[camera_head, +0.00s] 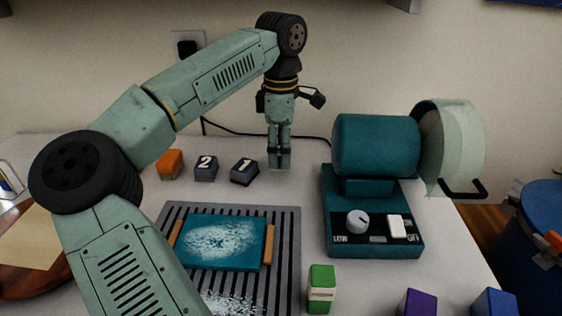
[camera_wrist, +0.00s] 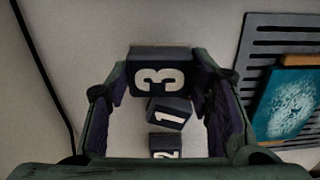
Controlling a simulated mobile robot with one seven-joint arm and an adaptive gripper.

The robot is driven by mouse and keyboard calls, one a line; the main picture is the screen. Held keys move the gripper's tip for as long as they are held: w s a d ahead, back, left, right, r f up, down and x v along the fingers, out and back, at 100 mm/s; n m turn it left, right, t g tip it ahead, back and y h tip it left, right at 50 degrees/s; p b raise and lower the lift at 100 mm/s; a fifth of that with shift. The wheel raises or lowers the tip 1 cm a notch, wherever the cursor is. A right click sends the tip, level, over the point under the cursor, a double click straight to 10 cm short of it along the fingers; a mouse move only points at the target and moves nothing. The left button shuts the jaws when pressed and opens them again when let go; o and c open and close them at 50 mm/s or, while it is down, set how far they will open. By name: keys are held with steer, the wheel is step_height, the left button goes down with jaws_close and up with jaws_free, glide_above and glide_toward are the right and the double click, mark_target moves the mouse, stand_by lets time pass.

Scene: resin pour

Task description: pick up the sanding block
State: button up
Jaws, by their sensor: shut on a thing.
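My gripper (camera_head: 279,165) is upright near the back of the table, left of the teal machine. It is shut on a dark block marked 3 (camera_wrist: 158,78), which sits between the fingertips in the wrist view. In the head view the fingers mostly hide that block. Similar dark blocks marked 1 (camera_head: 244,171) and 2 (camera_head: 206,167) stand to its left. In the wrist view, block 1 (camera_wrist: 169,116) and block 2 (camera_wrist: 165,146) show beyond the jaws. No label names any block as the sanding block.
An orange block (camera_head: 170,163) stands left of block 2. A slatted grey rack (camera_head: 285,228) holds a teal panel (camera_head: 221,243). The teal machine (camera_head: 376,152) is at right. Green (camera_head: 321,288), purple (camera_head: 416,303) and blue (camera_head: 495,302) blocks stand at the front.

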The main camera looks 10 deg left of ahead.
steer(key=r, duration=0.1)
steer(key=s+r+b, duration=0.1)
steer(key=r, duration=0.1)
steer(key=shift+r, duration=0.15)
steer(key=s+d+b, duration=0.2)
steer(key=s, duration=0.7)
steer(key=s+d+b, duration=0.2)
steer(key=s+b, duration=0.1)
steer(key=s, duration=0.6)
steer(key=shift+s, duration=0.15)
steer(key=shift+r, duration=0.1)
steer(key=o, duration=0.6)
steer(key=c, duration=0.4)
steer(key=shift+c, duration=0.3)
steer(key=shift+a+r, duration=0.1)
steer(key=shift+a, duration=0.1)
